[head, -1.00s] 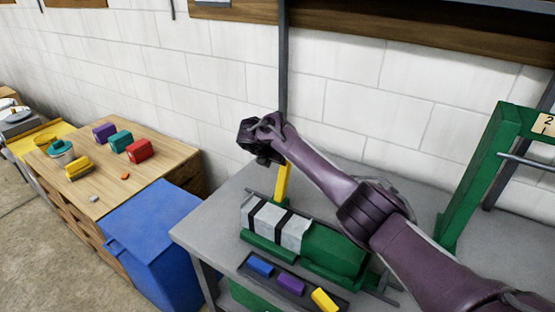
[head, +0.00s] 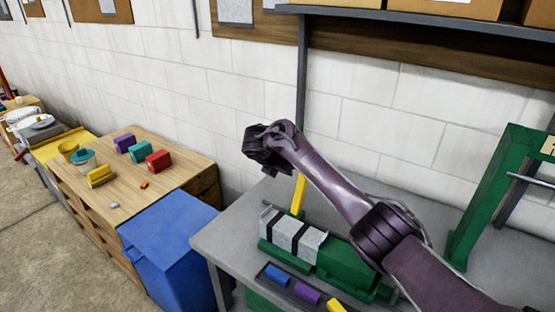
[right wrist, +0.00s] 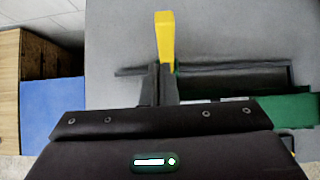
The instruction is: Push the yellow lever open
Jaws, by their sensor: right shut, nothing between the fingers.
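The yellow lever (head: 298,196) stands nearly upright at the back left of a green machine (head: 345,262) on the grey bench. My right gripper (head: 262,160) is above and left of the lever in the head view, and its fingers are hard to make out there. In the right wrist view the shut, empty gripper (right wrist: 158,72) points at the yellow lever (right wrist: 164,38), whose lower end is hidden behind the fingertips. I cannot tell whether they touch. My left gripper is not in view.
Silver wrapped blocks with black bands (head: 290,232) sit beside the lever. A tray with blue, purple and yellow pieces (head: 290,288) lies in front. A green frame (head: 490,200) stands at right. A blue bin (head: 170,245) and a wooden table (head: 130,190) are at left.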

